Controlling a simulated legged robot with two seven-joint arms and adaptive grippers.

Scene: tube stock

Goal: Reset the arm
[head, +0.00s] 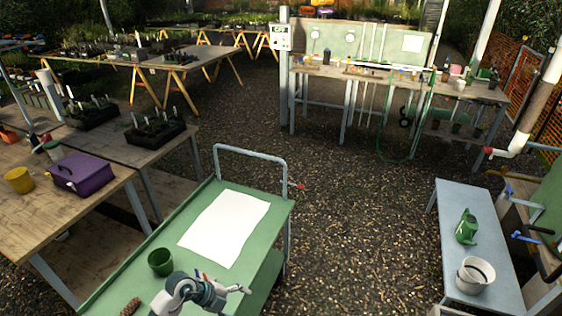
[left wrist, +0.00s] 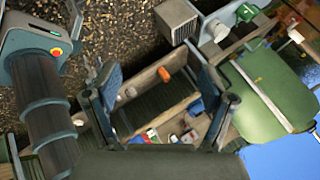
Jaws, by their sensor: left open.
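My left gripper (head: 238,289) shows at the bottom of the head view, above the near part of the green cart. Its fingers appear small there. In the left wrist view the gripper (left wrist: 155,66) has its two dark fingers spread wide, with nothing held between them. Past the fingers lies a wooden tray (left wrist: 143,85) with several small coloured items in it. How far it is below the fingers I cannot tell. My right gripper is not in view.
The green cart (head: 127,270) holds a white sheet (head: 225,227) and a green pot (head: 161,262). A wooden table with a purple box (head: 83,174) and yellow pot (head: 19,180) stands left. A grey-blue bench (head: 457,205) stands right. Open gravel (head: 345,215) lies between.

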